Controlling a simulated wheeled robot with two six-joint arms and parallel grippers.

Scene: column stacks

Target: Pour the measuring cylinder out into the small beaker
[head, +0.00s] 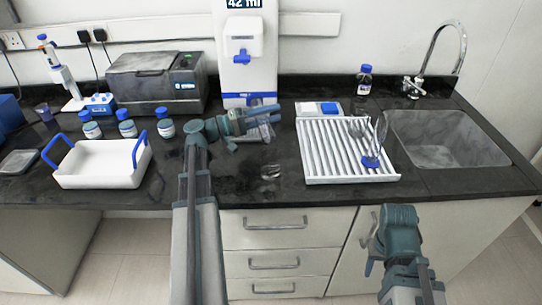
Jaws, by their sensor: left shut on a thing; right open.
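My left gripper (262,114) is over the middle of the dark counter, shut on a clear glass thing (262,133), which seems to be the measuring cylinder. The fingers hide part of it, and its tilt and any liquid in it are hard to make out. A small clear beaker (270,172) stands on the counter near the front edge, below and slightly right of the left gripper in the picture. I cannot tell what is in it. My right gripper (370,246) is open and empty, low in front of the cabinet doors.
A white ribbed rack (325,155) holds glassware with a blue base (371,161). A sink (440,140) lies right. A white tray with blue handles (100,175) and several blue-capped bottles (127,125) are left. A dispenser (248,60) reading 42 ml stands behind.

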